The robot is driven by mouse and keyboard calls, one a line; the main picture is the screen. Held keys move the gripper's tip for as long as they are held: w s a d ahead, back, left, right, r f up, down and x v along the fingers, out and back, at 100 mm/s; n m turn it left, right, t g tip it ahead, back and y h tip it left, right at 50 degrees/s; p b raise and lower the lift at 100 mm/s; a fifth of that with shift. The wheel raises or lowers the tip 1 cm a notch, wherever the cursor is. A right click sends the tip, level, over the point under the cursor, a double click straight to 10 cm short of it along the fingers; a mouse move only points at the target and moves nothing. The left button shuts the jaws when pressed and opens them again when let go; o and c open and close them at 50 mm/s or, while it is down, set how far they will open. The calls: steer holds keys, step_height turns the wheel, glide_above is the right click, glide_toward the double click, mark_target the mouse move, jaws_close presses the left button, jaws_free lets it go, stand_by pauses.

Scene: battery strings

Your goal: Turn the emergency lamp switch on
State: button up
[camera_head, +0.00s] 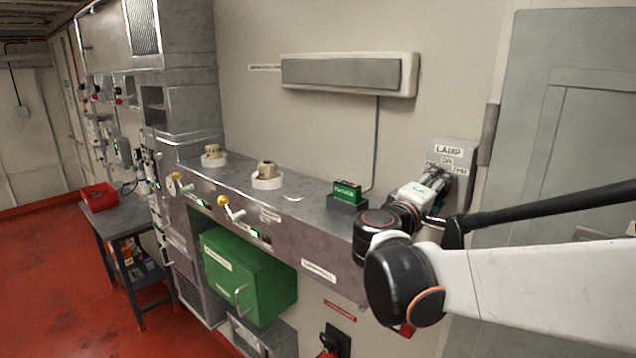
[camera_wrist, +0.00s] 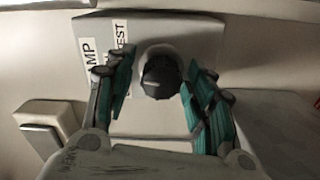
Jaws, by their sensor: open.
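The lamp switch box (camera_head: 456,150) is a grey wall box labelled LAMP, on the right of the head view beside the grey door. In the wrist view, the switch box (camera_wrist: 190,38) fills the upper middle and carries a round black knob (camera_wrist: 161,76). My gripper (camera_wrist: 158,92) is open, with one teal-padded finger on each side of the knob. Small gaps seem to show between the pads and the knob. In the head view my gripper (camera_head: 436,184) is in front of the box and hides the knob. The knob's pointer direction is too dark to tell.
The lamp fixture (camera_head: 340,73) on the wall looks unlit. A green battery (camera_head: 347,191) stands on the metal bench (camera_head: 300,212), left of my arm. A green drawer box (camera_head: 245,275) sits below. The grey door (camera_head: 565,130) is at the right.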

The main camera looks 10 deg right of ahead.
steer(key=v, duration=1.1)
steer(key=shift+a, duration=0.3)
